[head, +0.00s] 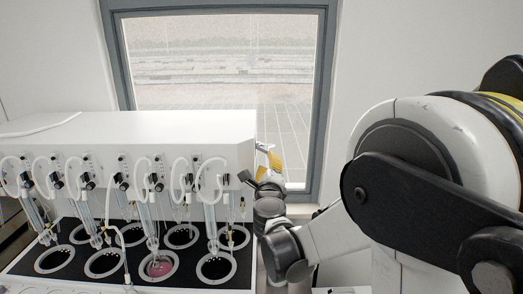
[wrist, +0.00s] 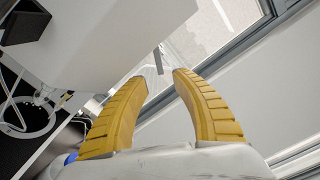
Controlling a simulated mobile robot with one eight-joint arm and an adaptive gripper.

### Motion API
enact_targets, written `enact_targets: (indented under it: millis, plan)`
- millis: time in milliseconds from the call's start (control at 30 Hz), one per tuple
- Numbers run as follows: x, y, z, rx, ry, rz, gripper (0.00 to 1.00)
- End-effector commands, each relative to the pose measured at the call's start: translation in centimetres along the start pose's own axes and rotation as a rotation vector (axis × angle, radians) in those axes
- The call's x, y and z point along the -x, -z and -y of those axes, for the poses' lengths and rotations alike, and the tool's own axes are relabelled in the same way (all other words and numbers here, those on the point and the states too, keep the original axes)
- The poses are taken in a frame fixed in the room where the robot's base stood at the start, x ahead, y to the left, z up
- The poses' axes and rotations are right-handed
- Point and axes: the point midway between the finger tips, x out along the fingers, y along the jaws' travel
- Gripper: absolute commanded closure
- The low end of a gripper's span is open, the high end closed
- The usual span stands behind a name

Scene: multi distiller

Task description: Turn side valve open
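The white distiller unit (head: 130,135) stands on the left in the head view, and its white housing (wrist: 100,35) fills the upper left of the wrist view. My gripper (head: 268,158) is beside the right end of the housing. In the wrist view its two yellow ribbed fingers (wrist: 158,79) are apart. A small, thin grey piece (wrist: 158,60) shows just beyond and between the fingertips, by the housing edge. It may be the side valve, but it is too small to be sure. I cannot tell whether the fingers touch it.
A row of black knobs (head: 87,181) and looped white tubes line the distiller's front. Ringed black wells (head: 104,263) sit below, one holding pink liquid (head: 159,267). A grey-framed window (head: 327,100) is behind. My arm fills the right side of the head view.

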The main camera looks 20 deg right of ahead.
Motion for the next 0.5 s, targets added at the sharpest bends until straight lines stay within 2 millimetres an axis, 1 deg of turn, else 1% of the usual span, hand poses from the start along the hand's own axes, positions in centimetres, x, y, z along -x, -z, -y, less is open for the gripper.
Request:
enact_targets:
  millis: [33,100,300,400,500]
  plan:
    - [-1.2,0.0,0.0,0.001,0.001,-0.001,0.68]
    - [-2.7,0.0,0.1,0.001,0.001,-0.001,0.68]
    - [-6.1,-0.1,0.1,0.002,0.000,0.001,0.68]
    - [-7.2,-0.1,0.1,0.003,0.000,0.001,0.68]
    - [-7.7,-0.1,0.1,0.003,0.000,0.002,0.68]
